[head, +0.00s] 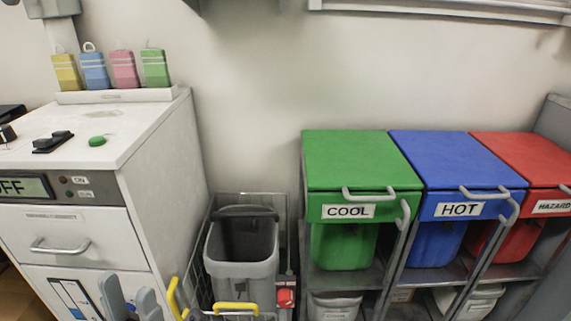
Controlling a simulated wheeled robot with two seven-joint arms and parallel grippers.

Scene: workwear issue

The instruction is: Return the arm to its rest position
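My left gripper (130,299) shows at the bottom edge, left of the middle. Its two grey fingers point up and stand apart with a gap between them, and nothing shows held there. They appear in front of the lower front of the white cabinet (170,150); I cannot tell how close they are to it. The rest of the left arm is below the picture. My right gripper is not in view.
A grey bin (242,275) stands in a wire frame with yellow handles (236,308), right of the gripper. Green (348,160), blue (440,160) and red (515,150) lidded bins stand in a rack at right. Coloured tags (123,69) stand on the cabinet.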

